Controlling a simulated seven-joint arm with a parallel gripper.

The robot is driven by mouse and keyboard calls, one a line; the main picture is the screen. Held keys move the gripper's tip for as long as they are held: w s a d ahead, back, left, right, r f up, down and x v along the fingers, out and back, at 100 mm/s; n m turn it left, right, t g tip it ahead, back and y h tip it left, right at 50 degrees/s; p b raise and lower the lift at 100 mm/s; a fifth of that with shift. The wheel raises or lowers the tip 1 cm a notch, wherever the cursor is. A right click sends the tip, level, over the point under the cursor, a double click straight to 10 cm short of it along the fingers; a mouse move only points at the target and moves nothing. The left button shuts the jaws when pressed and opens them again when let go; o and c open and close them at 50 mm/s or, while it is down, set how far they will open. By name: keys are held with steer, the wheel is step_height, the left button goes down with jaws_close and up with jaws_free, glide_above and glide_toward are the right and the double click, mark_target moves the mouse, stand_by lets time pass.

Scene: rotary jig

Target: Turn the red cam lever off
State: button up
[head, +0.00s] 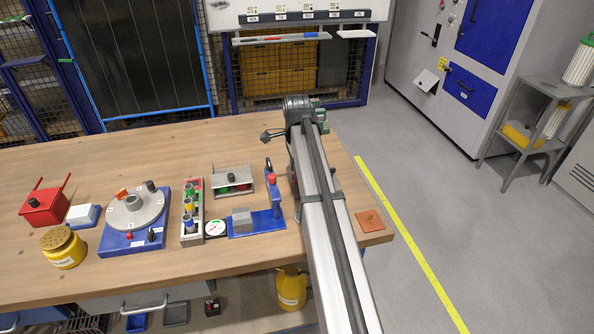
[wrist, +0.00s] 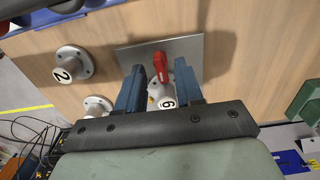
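A short red lever (wrist: 161,67) shows in the wrist view, set on a pale round knob (wrist: 162,97) marked 6 or 9. Behind it is a grey metal plate (wrist: 205,55) on a light wooden surface. My gripper (wrist: 160,75) is open, with one blue finger on each side of the lever. Gaps show between the lever and both fingers; the right finger is nearer. The gripper body hides the area below the knob. In the head view my arm hides the fingertips, and I cannot make out this lever there.
Another round knob (wrist: 73,64) marked 2 stands at left in the wrist view, with a further one (wrist: 97,106) below it. In the head view, the wooden table (head: 150,290) holds a grey dial on a blue base (head: 118,243), a red box (head: 43,208) and a blue fixture (head: 265,222).

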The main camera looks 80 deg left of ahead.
steer(key=shift+f, duration=0.45)
steer(key=shift+c, duration=0.4)
jaws_close()
